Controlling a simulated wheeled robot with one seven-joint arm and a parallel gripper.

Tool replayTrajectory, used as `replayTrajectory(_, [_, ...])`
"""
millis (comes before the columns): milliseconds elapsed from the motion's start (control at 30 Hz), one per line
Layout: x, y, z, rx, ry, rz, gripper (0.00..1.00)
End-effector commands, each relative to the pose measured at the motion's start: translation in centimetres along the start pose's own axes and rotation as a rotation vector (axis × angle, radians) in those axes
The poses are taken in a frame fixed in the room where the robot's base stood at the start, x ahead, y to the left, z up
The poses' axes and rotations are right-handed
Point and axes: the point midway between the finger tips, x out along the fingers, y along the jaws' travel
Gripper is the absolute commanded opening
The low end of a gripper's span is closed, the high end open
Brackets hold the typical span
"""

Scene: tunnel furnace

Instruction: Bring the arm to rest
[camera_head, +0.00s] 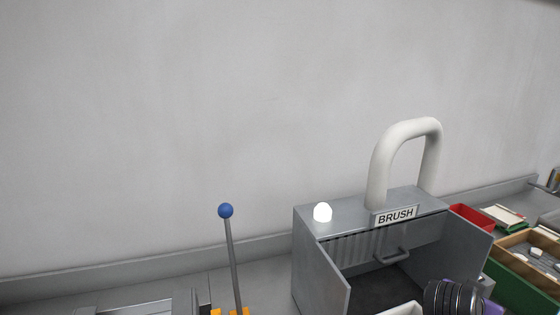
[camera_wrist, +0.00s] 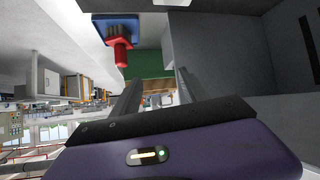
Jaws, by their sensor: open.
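My gripper (camera_wrist: 156,84) is open in the wrist view, its two dark fingers apart with nothing held between them. Beyond the fingers are a green surface and some small pale items. In the head view only a black and purple part of my arm shows at the lower right edge, in front of the grey box labelled BRUSH (camera_head: 322,262). The gripper's fingers are hidden in the head view. A large grey panel (camera_wrist: 222,50) stands close to the right finger in the wrist view; whether they touch I cannot tell.
The wall above is bare.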

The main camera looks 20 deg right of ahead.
Motion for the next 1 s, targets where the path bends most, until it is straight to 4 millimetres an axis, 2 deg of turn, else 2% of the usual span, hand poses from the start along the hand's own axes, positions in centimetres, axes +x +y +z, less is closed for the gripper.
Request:
replayTrajectory(33, [0.3,0.8,-0.6,-0.052,0.065,-0.014,0.52])
replayTrajectory(167, [0.0,1.1,-1.6,-0.182,0.22,-0.086,0.52])
replayTrajectory(267, [-0.7,1.0,-1.4,-0.283,0.319,-0.153,0.52])
replayTrajectory(367, [-1.8,0.8,-0.2,-0.383,0.401,-0.228,0.52])
replayTrajectory(467, [-3.2,0.6,1.7,-0.478,0.466,-0.313,0.52])
replayTrajectory(667, [-7.0,1.1,7.5,-0.634,0.542,-0.506,0.52])
replayTrajectory(867, [-12.0,3.0,14.5,-0.726,0.551,-0.715,0.52])
replayTrajectory(1000, [-16.4,5.4,19.2,-0.741,0.524,-0.857,0.52])
